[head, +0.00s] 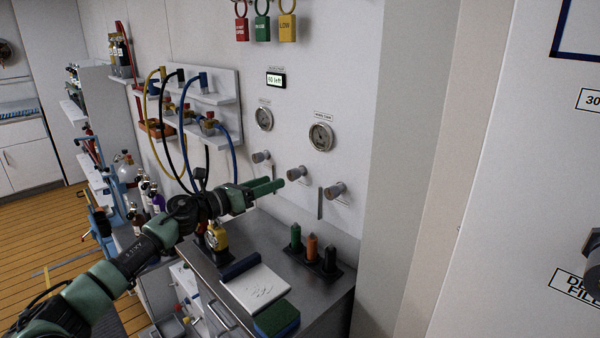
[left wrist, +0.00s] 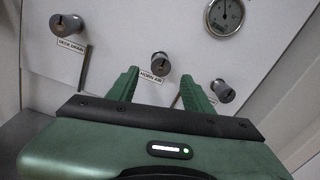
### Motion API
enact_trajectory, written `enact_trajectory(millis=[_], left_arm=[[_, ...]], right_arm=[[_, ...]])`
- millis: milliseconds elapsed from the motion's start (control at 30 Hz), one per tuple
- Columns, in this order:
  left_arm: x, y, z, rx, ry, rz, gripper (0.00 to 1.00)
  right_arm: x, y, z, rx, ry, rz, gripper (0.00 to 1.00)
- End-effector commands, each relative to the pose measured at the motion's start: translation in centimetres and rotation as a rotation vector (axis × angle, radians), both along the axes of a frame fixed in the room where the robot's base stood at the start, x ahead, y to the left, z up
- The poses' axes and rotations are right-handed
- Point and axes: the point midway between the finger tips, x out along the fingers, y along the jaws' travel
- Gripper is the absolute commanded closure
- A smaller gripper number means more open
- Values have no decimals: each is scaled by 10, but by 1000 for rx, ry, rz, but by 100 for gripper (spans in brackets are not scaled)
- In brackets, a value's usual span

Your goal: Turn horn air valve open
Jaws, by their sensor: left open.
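The horn air valve is a small grey round knob (head: 297,173) on the white wall panel, the middle one of three. In the left wrist view the horn air knob (left wrist: 159,62) has a "HORN AIR" label under it and appears between my fingertips, beyond them. My left gripper (head: 274,184) is open and empty, its green fingers pointing at the panel just short of that knob. The left wrist view shows both fingers (left wrist: 160,76) spread apart. I see no contact with the knob. My right gripper is not in view.
The deck drain knob (left wrist: 67,25) and a third knob (left wrist: 222,91) flank it. A pressure gauge (head: 321,136) sits above. Hoses (head: 180,130) hang at left.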

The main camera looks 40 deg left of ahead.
Motion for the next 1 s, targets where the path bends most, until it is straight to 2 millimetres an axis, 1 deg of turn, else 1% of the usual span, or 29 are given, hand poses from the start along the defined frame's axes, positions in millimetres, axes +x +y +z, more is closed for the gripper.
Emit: enact_trajectory(millis=[167,233,333,467,700,833,1000], left_arm=[[13,-2,2,0,-3,0,49],[21,-3,4,0,-4,-1,49],[33,-4,4,-2,-4,0,49],[48,-6,4,-2,-4,0,49],[69,-9,2,-2,-2,2,49],[74,-10,0,-2,-1,0,49],[76,-11,0,-1,0,-1,49]], right_arm=[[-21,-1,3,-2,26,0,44],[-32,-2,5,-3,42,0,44],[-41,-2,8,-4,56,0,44],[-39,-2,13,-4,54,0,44],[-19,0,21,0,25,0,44],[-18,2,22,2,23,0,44],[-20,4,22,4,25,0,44]])
